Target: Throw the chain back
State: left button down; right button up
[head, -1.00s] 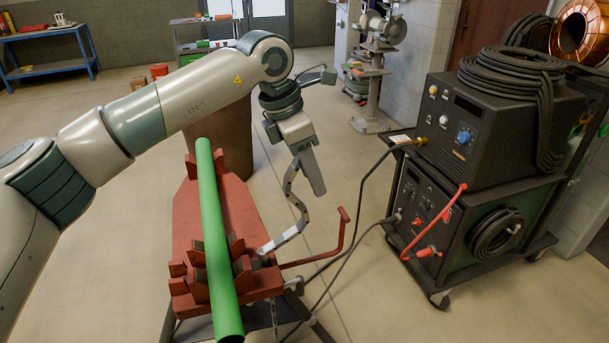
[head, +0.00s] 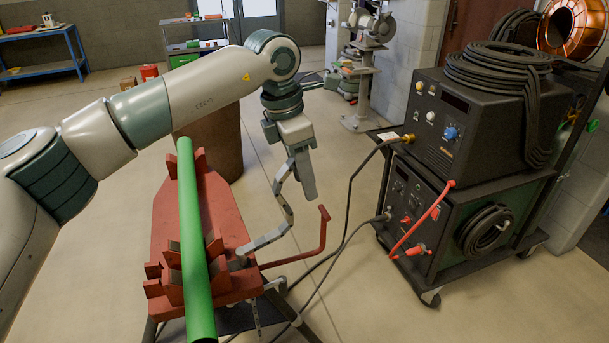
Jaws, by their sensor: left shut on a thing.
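My left gripper (head: 302,182) points down, shut on the grey link chain (head: 287,210), to the right of the red pipe stand (head: 222,205). From the gripper the chain bends down and slopes left to the right side of the stand's jaws, beside the green pipe (head: 189,215). The pipe lies lengthwise along the stand. The gripper is clear of the pipe and above the red bent handle (head: 322,230), which juts right from the stand. A short length of chain (head: 257,315) hangs below the stand's front edge. My right gripper is out of view.
A black welding machine (head: 440,190) on a cart stands at the right, with loose cables (head: 349,215) running toward the stand. A brown barrel (head: 213,140) is behind the stand. A grinder on a pedestal (head: 362,90) is farther back.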

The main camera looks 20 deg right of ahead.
pick_arm(q)
jog(key=shift+s+a+f, duration=0.1)
jog(key=shift+a+f, duration=0.05)
jog(key=shift+f, duration=0.2)
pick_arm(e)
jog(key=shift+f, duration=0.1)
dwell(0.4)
pick_arm(q)
jog(key=c, duration=1.3)
grip_release()
jog(key=shift+o, duration=1.3)
jog(key=shift+a+r, duration=0.1)
jog(key=shift+r, duration=0.25)
jog(key=b+v, duration=0.2)
jog(key=v, duration=1.5)
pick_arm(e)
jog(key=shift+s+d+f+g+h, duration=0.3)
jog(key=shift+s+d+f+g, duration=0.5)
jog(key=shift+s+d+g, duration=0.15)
pick_arm(q)
jog(key=shift+a, duration=0.1)
